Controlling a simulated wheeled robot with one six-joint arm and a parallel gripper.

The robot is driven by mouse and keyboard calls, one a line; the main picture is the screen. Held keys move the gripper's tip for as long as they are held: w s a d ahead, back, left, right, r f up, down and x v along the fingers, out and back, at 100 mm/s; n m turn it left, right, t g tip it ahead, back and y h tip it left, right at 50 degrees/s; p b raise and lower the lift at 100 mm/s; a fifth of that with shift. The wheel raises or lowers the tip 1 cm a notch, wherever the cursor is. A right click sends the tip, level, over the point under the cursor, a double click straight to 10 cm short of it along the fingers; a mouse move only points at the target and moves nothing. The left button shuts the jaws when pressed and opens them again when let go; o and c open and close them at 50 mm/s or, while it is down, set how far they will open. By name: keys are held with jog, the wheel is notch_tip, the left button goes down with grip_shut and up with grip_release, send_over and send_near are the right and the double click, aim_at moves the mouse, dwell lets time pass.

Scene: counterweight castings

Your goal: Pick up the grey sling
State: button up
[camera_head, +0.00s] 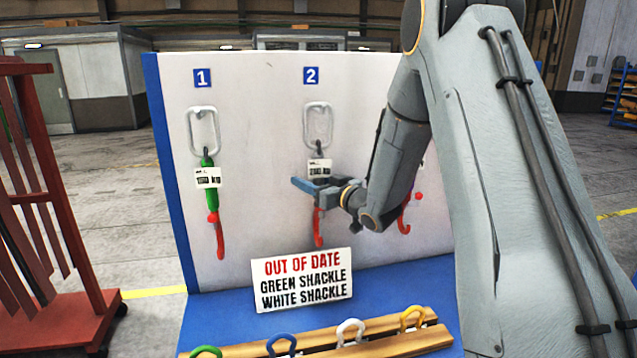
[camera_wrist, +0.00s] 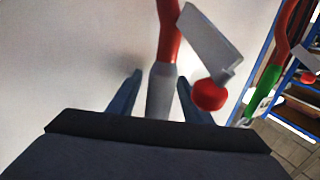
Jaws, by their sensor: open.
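The grey sling hangs upright under panel mark 2, by a metal link (camera_head: 318,125). In the head view its tag and red hook (camera_head: 318,226) show, while its grey body is mostly hidden by my gripper (camera_head: 308,186). In the wrist view the grey body (camera_wrist: 160,92) stands between the two blue fingers of my gripper (camera_wrist: 157,100), with gaps at both sides. The fingers are open around it. The red hook and a red ball-like part (camera_wrist: 209,95) show beside it, along with a pale plate.
A green sling (camera_head: 211,190) hangs under mark 1, left. Another red hook (camera_head: 404,222) shows partly behind my arm, right. Below are an out-of-date sign (camera_head: 302,281) and a wooden rack (camera_head: 335,348) with several coloured shackles. A red stand (camera_head: 60,325) is far left.

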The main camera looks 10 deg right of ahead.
jog(key=shift+c, duration=0.4)
grip_shut()
jog(key=shift+w+r, duration=0.1)
dwell(1.0)
